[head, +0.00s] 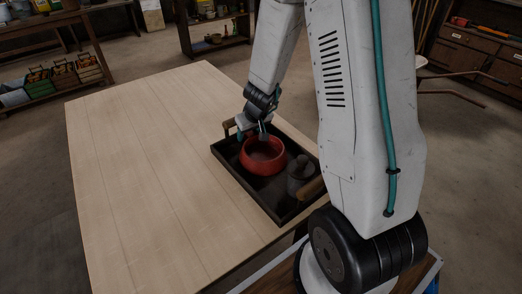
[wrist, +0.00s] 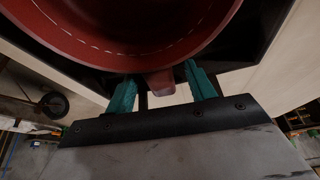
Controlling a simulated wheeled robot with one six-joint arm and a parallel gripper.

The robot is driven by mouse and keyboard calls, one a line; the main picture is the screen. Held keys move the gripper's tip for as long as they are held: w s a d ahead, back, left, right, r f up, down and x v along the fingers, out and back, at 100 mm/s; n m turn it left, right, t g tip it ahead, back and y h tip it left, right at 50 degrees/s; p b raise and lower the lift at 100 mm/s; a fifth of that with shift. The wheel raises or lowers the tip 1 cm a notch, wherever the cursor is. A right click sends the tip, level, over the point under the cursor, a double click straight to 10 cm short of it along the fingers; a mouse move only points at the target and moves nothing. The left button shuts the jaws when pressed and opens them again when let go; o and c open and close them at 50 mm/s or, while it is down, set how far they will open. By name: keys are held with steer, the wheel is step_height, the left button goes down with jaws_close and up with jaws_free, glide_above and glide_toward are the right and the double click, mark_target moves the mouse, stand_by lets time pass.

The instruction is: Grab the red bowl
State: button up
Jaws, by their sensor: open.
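The red bowl (head: 264,167) sits upright in a dark tray (head: 236,173) on the pale wooden table. In the wrist view the bowl (wrist: 110,52) fills the top, and a small red tab (wrist: 160,84) sticks out from its side. My gripper (head: 255,135) is at the bowl's far rim in the head view. In the wrist view my gripper (wrist: 160,74) is open, with one teal finger on each side of the tab and visible gaps between. Whether the fingertips touch the bowl cannot be told.
A grey lidded pot-like object (head: 299,178) stands in the tray, close to the bowl's right. The tray has raised walls and a wooden handle (head: 312,187) at its near end. The table (head: 150,160) is clear left of the tray.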

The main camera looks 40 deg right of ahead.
steer(key=shift+w+f, duration=0.25)
steer(key=shift+f, duration=0.35)
jaws_close()
steer(key=shift+r, duration=0.6)
stand_by(0.3)
